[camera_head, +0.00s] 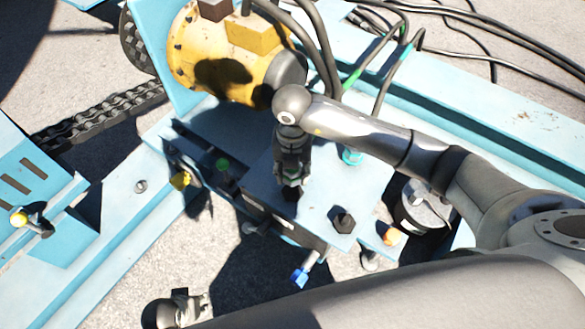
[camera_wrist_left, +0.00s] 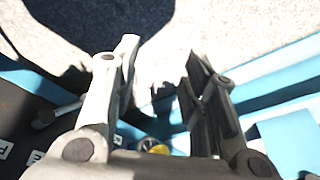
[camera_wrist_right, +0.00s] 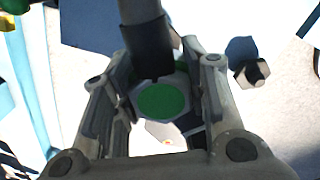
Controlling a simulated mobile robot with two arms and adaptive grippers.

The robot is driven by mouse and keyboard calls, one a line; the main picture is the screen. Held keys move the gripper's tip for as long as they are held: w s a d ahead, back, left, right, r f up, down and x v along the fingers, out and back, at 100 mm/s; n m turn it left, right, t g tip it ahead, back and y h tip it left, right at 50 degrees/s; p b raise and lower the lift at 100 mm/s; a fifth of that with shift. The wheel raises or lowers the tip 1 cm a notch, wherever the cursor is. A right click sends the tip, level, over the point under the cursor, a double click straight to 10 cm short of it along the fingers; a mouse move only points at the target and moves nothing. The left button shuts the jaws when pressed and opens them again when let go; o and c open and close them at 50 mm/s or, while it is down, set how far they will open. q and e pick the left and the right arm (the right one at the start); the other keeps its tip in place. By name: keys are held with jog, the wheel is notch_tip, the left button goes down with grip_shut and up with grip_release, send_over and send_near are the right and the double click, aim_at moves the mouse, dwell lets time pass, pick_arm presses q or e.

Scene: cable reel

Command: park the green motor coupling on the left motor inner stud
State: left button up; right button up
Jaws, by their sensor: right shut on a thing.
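The green motor coupling (camera_wrist_right: 160,101) shows in the right wrist view as a green disc in a pale ring. My right gripper (camera_wrist_right: 163,110) is shut on it, with a finger on each side. A dark cylindrical part lies across its upper edge. Which stud is the inner one, I cannot tell. My left gripper (camera_wrist_left: 160,65) is open and empty.
A yellow motor (camera_head: 205,65) with black hoses stands behind the block. A chain (camera_head: 100,115) lies left. Bare concrete lies in front.

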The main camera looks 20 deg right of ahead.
notch_tip(320, 180, down, 5)
jog(key=b, duration=0.3)
jog(key=shift+r+b, duration=0.1)
jog(key=shift+b, duration=0.2)
pick_arm(q)
notch_tip(320, 180, up, 15)
jog(key=t, duration=0.1)
jog(key=shift+s+a+f, duration=0.15)
jog(key=shift+s, duration=0.15)
pick_arm(e)
jog(key=shift+f, duration=0.3)
pick_arm(q)
jog(key=shift+w+f, duration=0.1)
jog(key=shift+f, duration=0.15)
jog(key=shift+f, duration=0.3)
jog(key=shift+w+r, duration=0.1)
jog(key=shift+w, duration=0.15)
jog(key=shift+f, duration=0.45)
pick_arm(e)
jog(key=shift+f, duration=0.1)
